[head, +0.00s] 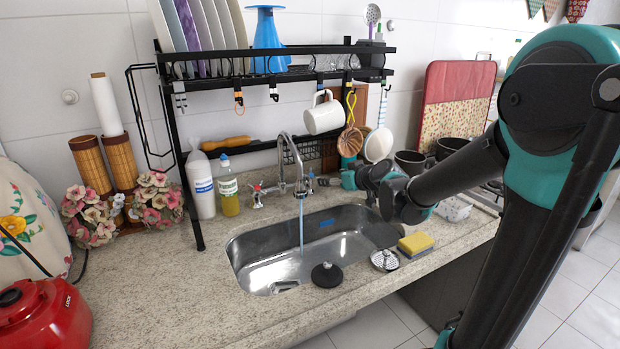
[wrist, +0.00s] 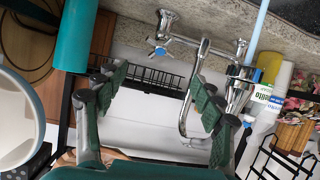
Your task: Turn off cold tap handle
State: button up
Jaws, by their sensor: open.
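The chrome faucet (head: 299,170) stands behind the sink, and a thin stream of water (head: 301,228) falls from its spout. The cold tap handle (head: 311,181), with a blue mark, is on the faucet's right side. In the upside-down wrist view the cold handle (wrist: 158,49) shows above the middle, beyond my fingertips. The red-marked handle (head: 258,191) is on the left. My gripper (wrist: 160,100) is open and empty, its dark green fingers spread wide. In the head view it comes in from the right, just beside the cold handle; its fingers are small and partly hidden there.
The sink basin (head: 310,255) lies below the faucet. A black dish rack (head: 270,60) spans above, with a hanging white mug (head: 323,116) near my arm. A white bottle (head: 200,185) and a yellow soap bottle (head: 228,188) stand left. A sponge (head: 415,244) lies at the right edge.

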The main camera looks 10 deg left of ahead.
aim_at(313, 176)
jog(key=x, duration=1.4)
jog(key=shift+w+f, duration=0.1)
jog(key=shift+w, duration=0.05)
jog(key=shift+c, duration=0.6)
jog(key=c, duration=1.3)
